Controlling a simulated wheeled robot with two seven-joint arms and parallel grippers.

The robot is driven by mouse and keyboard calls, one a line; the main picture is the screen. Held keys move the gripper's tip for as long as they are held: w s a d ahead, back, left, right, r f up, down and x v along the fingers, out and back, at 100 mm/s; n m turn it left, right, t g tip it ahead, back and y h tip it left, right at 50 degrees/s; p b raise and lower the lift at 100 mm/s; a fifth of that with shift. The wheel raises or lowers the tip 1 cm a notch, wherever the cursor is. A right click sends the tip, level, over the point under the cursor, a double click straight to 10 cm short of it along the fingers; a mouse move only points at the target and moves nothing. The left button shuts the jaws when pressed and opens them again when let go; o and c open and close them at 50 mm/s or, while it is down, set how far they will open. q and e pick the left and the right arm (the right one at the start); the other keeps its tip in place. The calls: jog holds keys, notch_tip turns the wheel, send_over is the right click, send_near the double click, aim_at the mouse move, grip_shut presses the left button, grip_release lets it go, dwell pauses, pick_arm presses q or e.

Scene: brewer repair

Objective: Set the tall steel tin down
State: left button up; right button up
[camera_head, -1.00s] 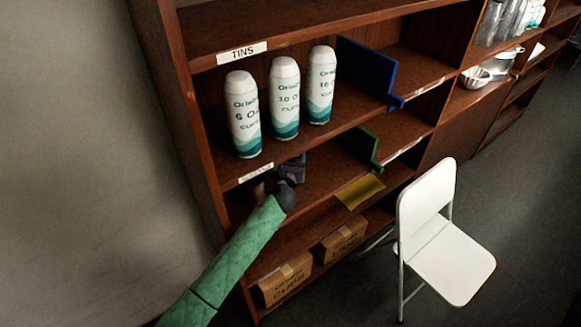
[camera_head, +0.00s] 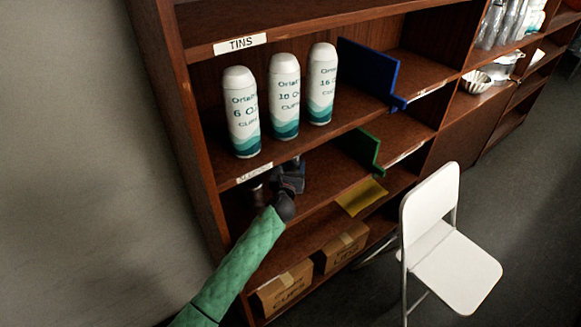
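My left arm in a green sleeve comes up from the bottom left, and my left gripper (camera_head: 289,178) is inside the shelf bay under the upper left board. A small dark, shiny metal shape, perhaps the tall steel tin (camera_head: 258,194), shows just left of the gripper, behind the shelf edge with a label. It is dim and partly hidden, so I cannot tell whether it stands on the board or touches the gripper. The fingertips are too dark and small to show if they are open or shut. My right gripper is not in view.
Cardboard boxes (camera_head: 286,288) are below; a white folding chair (camera_head: 440,240) stands in front.

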pick_arm(q)
jog(key=shift+f, duration=0.1)
jog(key=o, duration=1.1)
jog(key=shift+o, duration=0.6)
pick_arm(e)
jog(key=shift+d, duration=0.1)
pick_arm(q)
jog(key=shift+r, duration=0.2)
jog(key=shift+s+a+f, duration=0.1)
jog(key=shift+s+f, duration=0.1)
jog(key=shift+s, duration=0.3)
jog(key=s+a+b, duration=0.1)
jog(key=s+b, duration=0.2)
jog(key=s, duration=0.8)
jog(key=shift+a+r, duration=0.15)
jog(key=shift+a, duration=0.2)
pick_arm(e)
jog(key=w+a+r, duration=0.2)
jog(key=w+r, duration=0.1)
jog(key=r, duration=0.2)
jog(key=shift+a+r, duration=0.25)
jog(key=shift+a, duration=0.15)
